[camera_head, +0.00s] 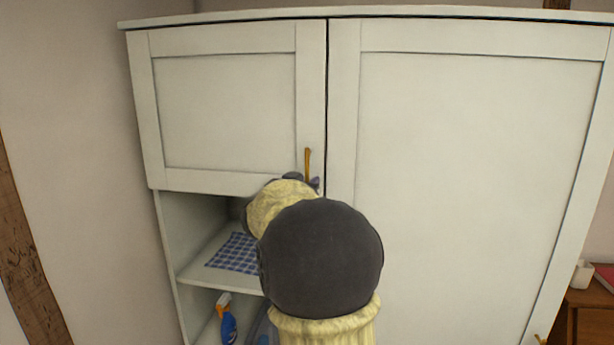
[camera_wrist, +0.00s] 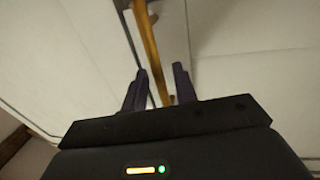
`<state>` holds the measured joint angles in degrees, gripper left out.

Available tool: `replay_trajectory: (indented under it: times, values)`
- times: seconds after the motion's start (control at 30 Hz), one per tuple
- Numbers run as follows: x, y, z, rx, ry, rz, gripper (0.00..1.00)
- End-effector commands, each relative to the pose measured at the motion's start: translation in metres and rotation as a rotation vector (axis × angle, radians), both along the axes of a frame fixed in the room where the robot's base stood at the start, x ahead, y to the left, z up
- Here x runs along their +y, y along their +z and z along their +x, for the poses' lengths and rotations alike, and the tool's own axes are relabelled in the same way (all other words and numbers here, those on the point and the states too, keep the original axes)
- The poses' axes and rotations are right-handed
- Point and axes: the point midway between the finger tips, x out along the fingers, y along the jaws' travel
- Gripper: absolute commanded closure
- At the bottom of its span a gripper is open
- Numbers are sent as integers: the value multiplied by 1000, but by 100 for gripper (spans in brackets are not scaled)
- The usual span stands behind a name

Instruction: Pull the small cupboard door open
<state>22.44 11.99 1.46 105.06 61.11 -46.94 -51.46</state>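The small cupboard door (camera_head: 225,110) is a cream panelled door at the upper left of the cupboard, and it looks closed. Its slim brass handle (camera_head: 307,163) stands upright near the door's lower right corner. My gripper (camera_head: 315,183) is at the lower end of the handle, mostly hidden behind my own arm in the head view. In the wrist view the handle (camera_wrist: 149,40) runs down between the two dark fingers of my gripper (camera_wrist: 161,68). The fingers are apart, with gaps beside the handle, so the gripper looks open around it.
A tall cream door (camera_head: 470,170) adjoins on the right and looks closed. Below the small door are open shelves with a blue checked cloth (camera_head: 236,253) and a blue spray bottle (camera_head: 227,322). A wooden table (camera_head: 590,300) stands at the far right; a wall is close on the left.

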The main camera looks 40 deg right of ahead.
Motion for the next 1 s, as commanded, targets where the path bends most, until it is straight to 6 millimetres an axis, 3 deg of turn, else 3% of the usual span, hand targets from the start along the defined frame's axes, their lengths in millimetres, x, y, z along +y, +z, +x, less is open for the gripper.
replay_trajectory:
  times: [0.37,0.4,0.53,0.57,1.0]
  values:
    - [-9,0,5,0,1,1,72]
    - [-9,0,5,0,1,1,73]
    - [-9,0,5,0,1,1,99]
    - [-9,0,5,0,1,1,100]
    - [-7,0,-2,0,-7,0,100]
